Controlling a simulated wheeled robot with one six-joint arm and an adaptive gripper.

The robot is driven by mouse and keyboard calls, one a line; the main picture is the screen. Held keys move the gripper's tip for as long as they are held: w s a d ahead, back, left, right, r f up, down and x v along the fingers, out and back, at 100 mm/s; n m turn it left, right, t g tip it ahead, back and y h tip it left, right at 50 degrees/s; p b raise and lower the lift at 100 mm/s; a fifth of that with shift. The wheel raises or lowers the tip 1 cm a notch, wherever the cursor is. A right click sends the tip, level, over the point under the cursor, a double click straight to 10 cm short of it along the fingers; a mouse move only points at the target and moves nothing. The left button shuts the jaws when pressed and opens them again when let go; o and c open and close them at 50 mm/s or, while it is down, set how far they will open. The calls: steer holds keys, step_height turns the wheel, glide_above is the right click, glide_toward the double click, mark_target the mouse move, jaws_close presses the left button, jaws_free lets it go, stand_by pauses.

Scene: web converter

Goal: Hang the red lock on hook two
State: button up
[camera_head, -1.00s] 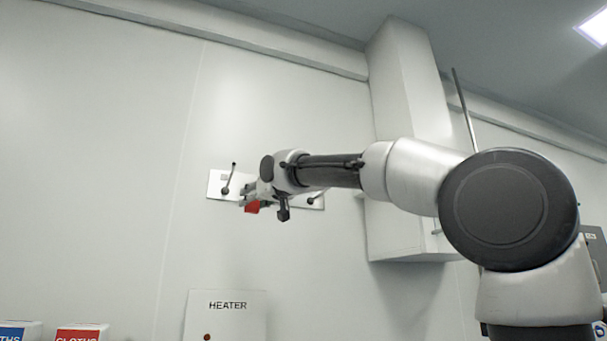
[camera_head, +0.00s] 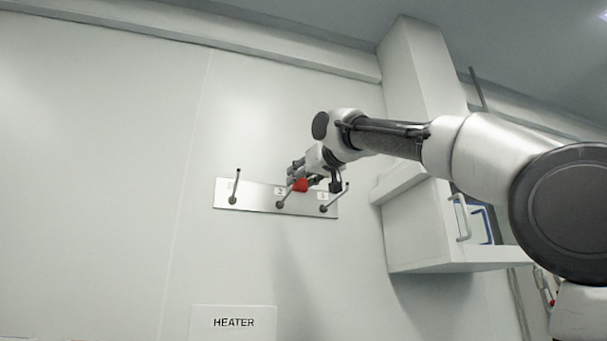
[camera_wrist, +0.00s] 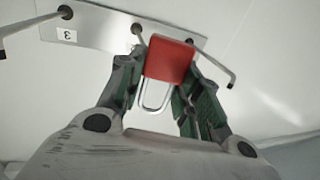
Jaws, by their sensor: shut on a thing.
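The red lock (camera_head: 300,186) is held in my gripper (camera_head: 304,176) in front of the hook plate. In the wrist view the lock's red body (camera_wrist: 169,60) sits between both fingers (camera_wrist: 166,75), with its silver shackle pointing down in the picture, toward the palm. Hook two (camera_head: 281,203) is the middle hook, under the label 2. The lock appears just right of its upturned rod in the head view. I cannot tell whether they touch. In the wrist view the lock partly covers the plate and the middle hook (camera_wrist: 137,30).
The metal plate (camera_head: 258,203) carries a hook at the left (camera_head: 233,200) and hook three (camera_head: 324,208) at the right, close below my gripper. A wall cabinet (camera_head: 415,235) stands to the right. A HEATER panel (camera_head: 234,322) is below. The wall at left is clear.

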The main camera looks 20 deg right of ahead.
steer(key=shift+w+f, duration=0.15)
steer(key=shift+w, duration=1.55)
steer(key=shift+w+f, duration=0.15)
steer(key=shift+w, duration=1.5)
steer(key=shift+w+f, duration=0.2)
steer(key=shift+w, duration=0.25)
steer(key=shift+w+f, duration=0.25)
steer(key=shift+f, duration=0.3)
steer(key=shift+w+f, duration=0.25)
steer(key=shift+f, duration=0.25)
steer(key=o, duration=1.2)
